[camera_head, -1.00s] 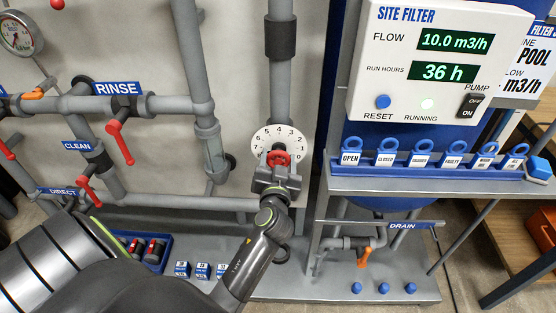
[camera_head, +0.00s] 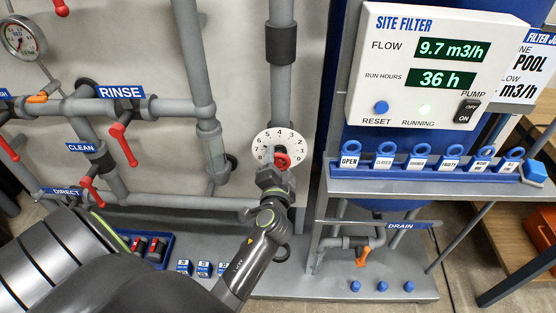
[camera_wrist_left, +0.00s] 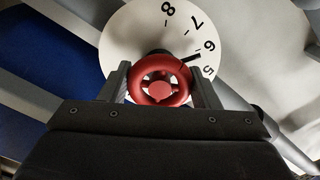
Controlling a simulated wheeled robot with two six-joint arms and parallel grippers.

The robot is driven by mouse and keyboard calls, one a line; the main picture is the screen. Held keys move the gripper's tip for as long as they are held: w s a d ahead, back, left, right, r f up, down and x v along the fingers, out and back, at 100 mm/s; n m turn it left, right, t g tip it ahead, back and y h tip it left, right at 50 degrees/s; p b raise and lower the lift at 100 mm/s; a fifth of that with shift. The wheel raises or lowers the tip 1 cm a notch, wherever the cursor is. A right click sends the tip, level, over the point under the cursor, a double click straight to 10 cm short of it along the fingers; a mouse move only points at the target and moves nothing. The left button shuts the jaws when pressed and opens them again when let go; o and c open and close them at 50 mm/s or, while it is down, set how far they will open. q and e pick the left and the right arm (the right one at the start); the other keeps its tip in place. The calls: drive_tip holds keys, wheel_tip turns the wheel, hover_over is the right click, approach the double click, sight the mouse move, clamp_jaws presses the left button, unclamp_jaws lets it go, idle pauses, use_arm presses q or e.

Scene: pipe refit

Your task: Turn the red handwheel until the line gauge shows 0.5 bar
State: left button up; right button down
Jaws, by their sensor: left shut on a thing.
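The red handwheel (camera_head: 282,161) sits in front of a white numbered dial (camera_head: 264,148) on the grey vertical pipe. My left gripper (camera_head: 277,168) is shut on the handwheel. In the left wrist view the handwheel (camera_wrist_left: 159,87) lies between the two fingers of my left gripper (camera_wrist_left: 160,84), and a black pointer mark stands near the 6 of the dial (camera_wrist_left: 125,35). A round gauge (camera_head: 19,37) with a red needle is at the upper left; its reading is too small to tell. My right gripper is not in view.
The filter panel (camera_head: 440,65) shows flow 9.7 m3/h and 36 h. Several blue tags (camera_head: 384,162) stand on the shelf (camera_head: 440,187) to the right. Red-handled valves (camera_head: 123,144) are on the left pipes. An orange drain valve (camera_head: 362,256) is low at centre right.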

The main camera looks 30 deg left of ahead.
use_arm(q)
drive_tip(key=shift+m, duration=0.8)
drive_tip(key=o, duration=0.9)
drive_tip(key=shift+o, duration=0.3)
drive_tip(key=shift+f, duration=0.1)
